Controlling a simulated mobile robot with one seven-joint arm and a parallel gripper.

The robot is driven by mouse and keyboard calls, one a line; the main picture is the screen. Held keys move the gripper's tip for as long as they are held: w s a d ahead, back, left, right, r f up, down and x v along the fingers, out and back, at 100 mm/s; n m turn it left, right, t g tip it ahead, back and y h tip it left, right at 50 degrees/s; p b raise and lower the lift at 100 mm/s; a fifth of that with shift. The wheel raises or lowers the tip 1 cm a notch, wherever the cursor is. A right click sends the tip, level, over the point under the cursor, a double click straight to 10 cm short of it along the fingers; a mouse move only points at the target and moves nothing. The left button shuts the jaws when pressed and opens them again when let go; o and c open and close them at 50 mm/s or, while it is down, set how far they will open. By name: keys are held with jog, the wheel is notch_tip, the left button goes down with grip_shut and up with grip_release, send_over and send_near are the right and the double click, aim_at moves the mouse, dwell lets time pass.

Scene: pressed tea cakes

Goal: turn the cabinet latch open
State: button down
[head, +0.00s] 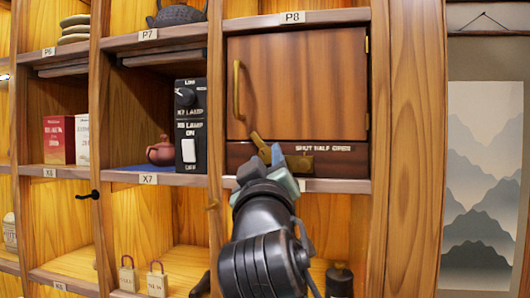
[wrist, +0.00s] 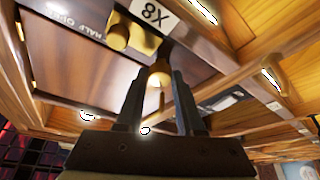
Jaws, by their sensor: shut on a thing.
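The cabinet (head: 318,85) is a dark wooden door under the label P8, with a tall brass handle at its left; the door looks closed. The brass latch (head: 300,162) is on the strip below the door, by the words SHUT, HALF and OPEN. A brass piece (head: 259,142) slants up to the left of it. My gripper (head: 264,160) is at the latch, its fingers partly hiding it. In the wrist view, my gripper (wrist: 157,78) has a brass part (wrist: 160,72) between its fingers, below the brass mount (wrist: 125,36). The lever's exact setting is hard to tell.
A black switch box (head: 190,125) and a clay teapot (head: 160,151) stand on the shelf to the left. Two tagged blocks (head: 157,280) and a dark jar (head: 339,279) are in the lower bays. A wooden post (head: 415,150) is close on the right.

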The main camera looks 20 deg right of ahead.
jog(key=n+y, duration=0.1)
jog(key=n, duration=0.1)
jog(key=n+y+p, duration=0.1)
jog(key=n, duration=0.1)
jog(key=n+y+p, duration=0.1)
jog(key=n, duration=0.2)
jog(key=shift+s+d+r, duration=0.1)
jog(key=shift+r, duration=0.2)
jog(key=shift+n+g+y+p, duration=0.35)
jog(key=shift+n+g, duration=0.1)
jog(key=shift+n, duration=0.7)
jog(key=shift+n+g+y+p, duration=0.25)
jog(key=shift+n+g+p, duration=0.15)
jog(key=shift+n, duration=0.75)
jog(key=c, duration=0.5)
grip_release()
jog(key=shift+f, duration=0.1)
jog(key=shift+b+v, duration=3.35)
jog(key=shift+v, duration=3.15)
